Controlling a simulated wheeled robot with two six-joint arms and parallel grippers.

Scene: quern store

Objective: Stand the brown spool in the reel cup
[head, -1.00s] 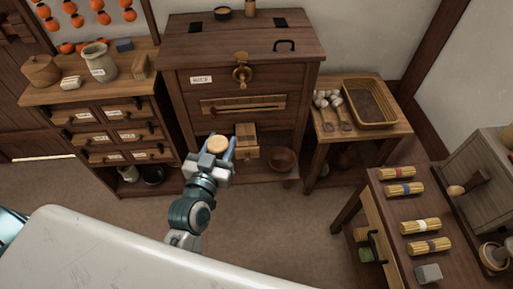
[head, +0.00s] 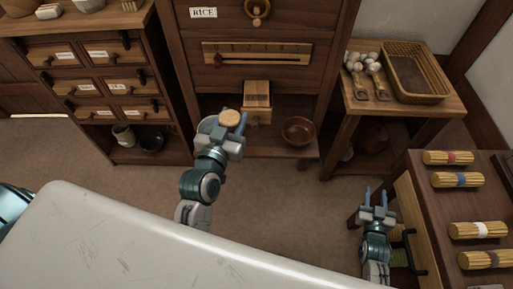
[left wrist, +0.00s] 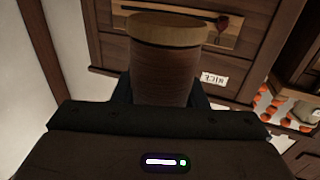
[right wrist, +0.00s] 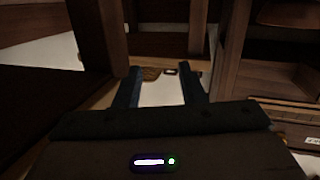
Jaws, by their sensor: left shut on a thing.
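The brown spool (head: 230,118) is in my left gripper (head: 226,128), and its round tan top faces up in the head view. In the left wrist view the spool (left wrist: 163,70) fills the space between the fingers, a brown cylinder with a wider pale rim. My left gripper is shut on it, in front of the rice cabinet. My right gripper (head: 376,195) is open and empty, left of the right-hand table; its spread fingers show in the right wrist view (right wrist: 161,85). I cannot make out the reel cup in the current views.
The rice cabinet (head: 255,85) has a small wooden box (head: 257,95) and a wooden bowl (head: 298,131) on its low shelf. A side table holds a basket (head: 420,75). The right table carries several banded straw bundles (head: 458,180). Floor between is clear.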

